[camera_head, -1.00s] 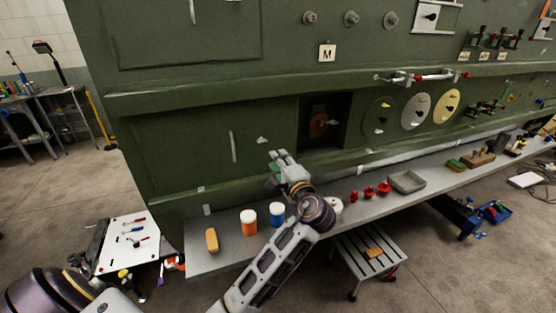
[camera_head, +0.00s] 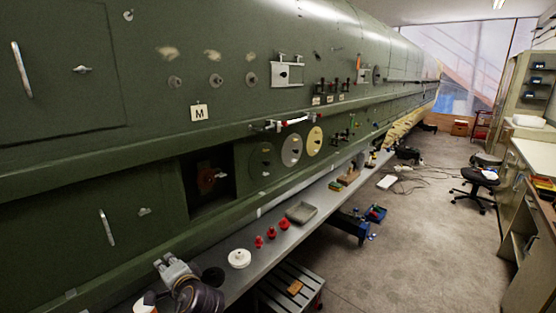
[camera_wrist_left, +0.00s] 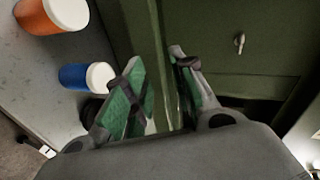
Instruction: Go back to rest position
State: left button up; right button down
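My left gripper (camera_head: 172,268) is at the bottom left of the head view, beside the green fuselage wall (camera_head: 90,165) and near the bench (camera_head: 240,282). In the left wrist view my left gripper (camera_wrist_left: 155,62) has its two green-padded fingers apart, with no object between them. The blue jar with a white lid (camera_wrist_left: 75,77) and the orange jar with a white lid (camera_wrist_left: 45,14) stand on the bench to the left of the fingers. My right gripper is not in view.
A white disc (camera_head: 239,258), red knobs (camera_head: 271,233) and a grey tray (camera_head: 301,213) sit along the bench. A step stool (camera_head: 275,290) stands below. A black chair (camera_head: 478,181) is at the right. The floor (camera_head: 420,235) between is mostly clear.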

pick_arm(q)
jog(key=s+d+f+n+g+h, duration=0.25)
jog(key=s+f+h, duration=0.25)
jog(key=s+f, duration=0.65)
jog(key=s+d+f+n+g+h, duration=0.3)
jog(key=s+d+f+g+h, duration=0.25)
jog(key=s, duration=0.55)
notch_tip(320, 180, down, 37)
jog(key=s+b, duration=0.2)
jog(key=s, duration=0.1)
jog(key=s+a+f+b, duration=0.1)
jog(key=s+a+f, duration=0.1)
jog(key=s+f, duration=0.9)
jog(key=s+a+f+g+b, duration=0.1)
jog(key=s+f, duration=0.9)
jog(key=s, duration=0.1)
jog(key=shift+a+f+m, duration=0.35)
jog(key=shift+f+m, duration=0.05)
jog(key=shift+m, duration=0.05)
jog(key=shift+s, duration=0.1)
